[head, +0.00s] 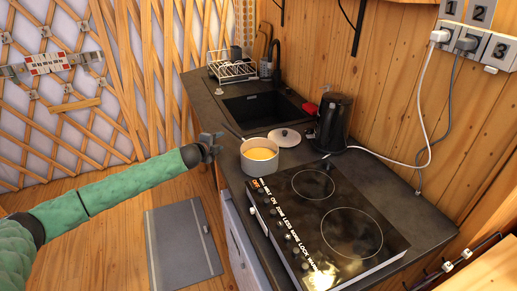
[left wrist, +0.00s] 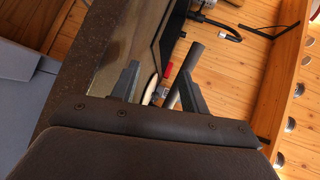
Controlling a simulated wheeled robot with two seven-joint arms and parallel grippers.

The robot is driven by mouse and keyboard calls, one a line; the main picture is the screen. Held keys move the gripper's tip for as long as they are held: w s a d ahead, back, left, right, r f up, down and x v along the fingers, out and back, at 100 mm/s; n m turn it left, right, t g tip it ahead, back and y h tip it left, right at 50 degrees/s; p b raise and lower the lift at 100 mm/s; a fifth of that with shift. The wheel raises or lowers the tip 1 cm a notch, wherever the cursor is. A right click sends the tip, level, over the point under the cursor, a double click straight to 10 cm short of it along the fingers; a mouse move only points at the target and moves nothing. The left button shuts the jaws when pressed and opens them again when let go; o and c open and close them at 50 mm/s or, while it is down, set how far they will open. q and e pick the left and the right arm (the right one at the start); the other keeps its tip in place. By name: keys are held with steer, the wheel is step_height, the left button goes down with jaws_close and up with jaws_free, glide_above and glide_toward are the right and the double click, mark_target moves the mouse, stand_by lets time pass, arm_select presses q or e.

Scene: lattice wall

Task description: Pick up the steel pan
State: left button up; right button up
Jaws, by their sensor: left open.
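The steel pan (head: 258,166) stands upright on the dark counter, left of the hob, with yellow contents inside. A thin dark handle appears to run from its rim up and left, partly beside my gripper. My left gripper (head: 217,143) is open just left of the pan, at about rim height, apart from the pan body. In the left wrist view a grey bar (left wrist: 191,62) shows near the right finger of the gripper (left wrist: 157,90); it looks like the pan handle, but its lower end is hidden. My right gripper is not in view.
A round lid (head: 285,137) lies behind the pan, with a black kettle (head: 334,124) to its right. The black hob (head: 330,215) fills the near counter. A sink (head: 262,110) and dish rack (head: 232,70) are farther back. A grey mat (head: 182,245) lies on the floor.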

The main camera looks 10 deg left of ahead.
mark_target(235, 134)
arm_select(q)
steer(key=d+r+m+h, duration=0.1)
steer(key=d+m, duration=0.1)
steer(key=s+d+r+m+h, duration=0.1)
steer(key=d+r+h, duration=0.1)
steer(key=shift+s+m, duration=0.1)
steer(key=shift+m, duration=0.3)
steer(key=shift+w+a+f, duration=0.1)
steer(key=shift+w+f, duration=0.05)
steer(key=shift+w, duration=0.15)
steer(key=shift+p+x, duration=0.4)
steer(key=shift+x, duration=0.4)
steer(key=shift+w+d+p, duration=0.35)
steer(key=shift+w+p, duration=0.05)
steer(key=shift+w, duration=0.15)
steer(key=p+x, duration=0.2)
steer(key=x, duration=0.1)
steer(key=shift+w+d, duration=0.25)
steer(key=shift+d, duration=0.1)
steer(key=shift+w+d+f, duration=0.1)
steer(key=shift+w, duration=0.35)
arm_select(e)
step_height(235, 134, down, 9)
steer(key=d+t, duration=0.1)
steer(key=d, duration=0.1)
steer(key=shift+s+d+r+t, duration=0.2)
steer(key=shift+s+t, duration=0.1)
steer(key=shift+t, duration=0.1)
arm_select(q)
jaws_close()
